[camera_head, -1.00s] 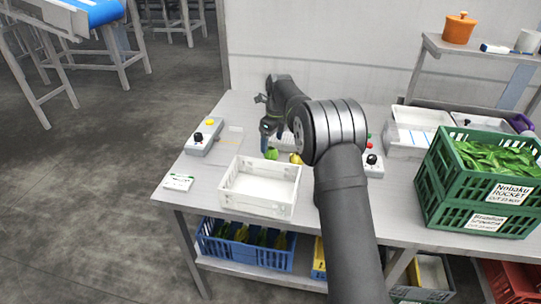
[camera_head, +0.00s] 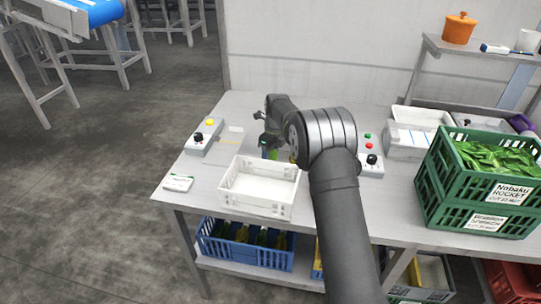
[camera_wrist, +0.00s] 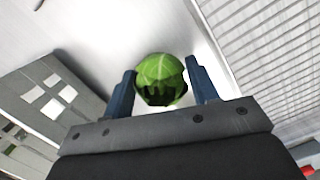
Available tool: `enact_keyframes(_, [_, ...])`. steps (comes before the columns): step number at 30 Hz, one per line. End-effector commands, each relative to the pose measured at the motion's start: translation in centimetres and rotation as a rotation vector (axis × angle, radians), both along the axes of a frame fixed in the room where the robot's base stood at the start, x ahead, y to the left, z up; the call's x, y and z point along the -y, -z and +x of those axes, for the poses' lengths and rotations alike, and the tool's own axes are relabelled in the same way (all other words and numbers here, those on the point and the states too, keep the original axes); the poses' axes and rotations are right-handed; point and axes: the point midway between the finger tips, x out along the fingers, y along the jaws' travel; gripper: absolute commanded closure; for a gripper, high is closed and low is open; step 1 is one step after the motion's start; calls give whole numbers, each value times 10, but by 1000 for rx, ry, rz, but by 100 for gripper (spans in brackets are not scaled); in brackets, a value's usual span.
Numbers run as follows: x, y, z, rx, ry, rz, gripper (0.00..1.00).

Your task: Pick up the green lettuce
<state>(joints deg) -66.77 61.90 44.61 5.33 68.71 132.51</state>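The green lettuce (camera_wrist: 160,75) is a small round head on the table. In the wrist view it lies between the two blue fingers of my gripper (camera_wrist: 161,66), near their tips. The fingers are apart, with a narrow gap visible on the right side of the lettuce; I cannot tell whether the left finger touches it. In the head view my gripper (camera_head: 268,143) points down over the lettuce (camera_head: 272,154), which is partly hidden behind the gripper and the white crate.
An empty white crate (camera_head: 261,205) stands in front of the lettuce. Control boxes stand at left (camera_head: 204,137) and right (camera_head: 371,163). Green crates (camera_head: 436,186) with leaves fill the table's right end. A small yellow item (camera_head: 292,158) is mostly hidden by my arm.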

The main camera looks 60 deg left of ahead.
Motion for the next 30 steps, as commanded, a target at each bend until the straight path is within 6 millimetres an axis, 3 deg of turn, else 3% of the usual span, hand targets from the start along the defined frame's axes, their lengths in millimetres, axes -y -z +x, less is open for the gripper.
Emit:
enact_keyframes(1, [0, 0, 0, 0, 0, 0, 57])
enact_keyframes(3, [0, 0, 0, 0, 0, 0, 71])
enact_keyframes(14, [0, -5, 0, 1, 0, 1, 71])
enact_keyframes(22, [-1, -42, 0, 2, 0, 4, 71])
enact_keyframes(30, [48, -77, 36, 1, 4, 1, 71])
